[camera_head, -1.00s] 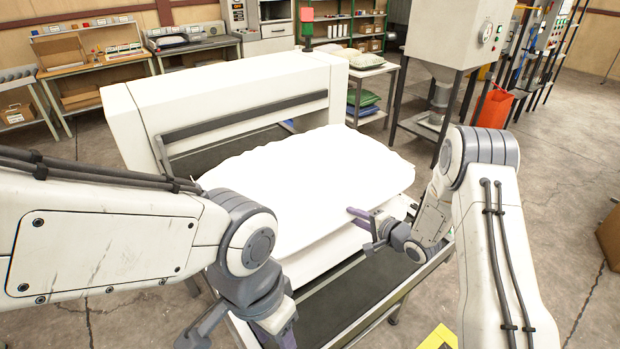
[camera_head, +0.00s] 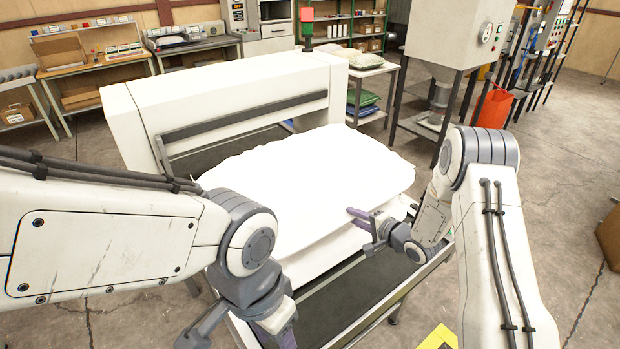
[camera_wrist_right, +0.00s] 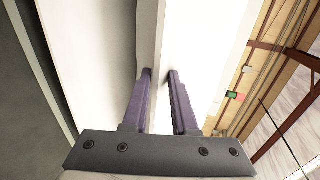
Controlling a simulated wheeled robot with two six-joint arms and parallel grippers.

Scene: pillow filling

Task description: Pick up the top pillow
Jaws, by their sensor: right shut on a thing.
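The top pillow (camera_head: 310,180) is white and lies flat on another white pillow (camera_head: 325,250), in front of the white machine. My right gripper (camera_head: 360,217) is at the pillow's near right edge. In the right wrist view its purple fingers (camera_wrist_right: 161,95) stand on either side of a white edge of the top pillow (camera_wrist_right: 155,35), shut on it. My left arm comes in from the left in the head view. Its gripper (camera_head: 235,343) is at the bottom edge of the picture, mostly cut off, so its jaws cannot be judged.
The white machine (camera_head: 220,95) stands right behind the pillows. A dark conveyor bed with a metal rail (camera_head: 375,300) runs beneath and in front of them. Open floor lies to the right.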

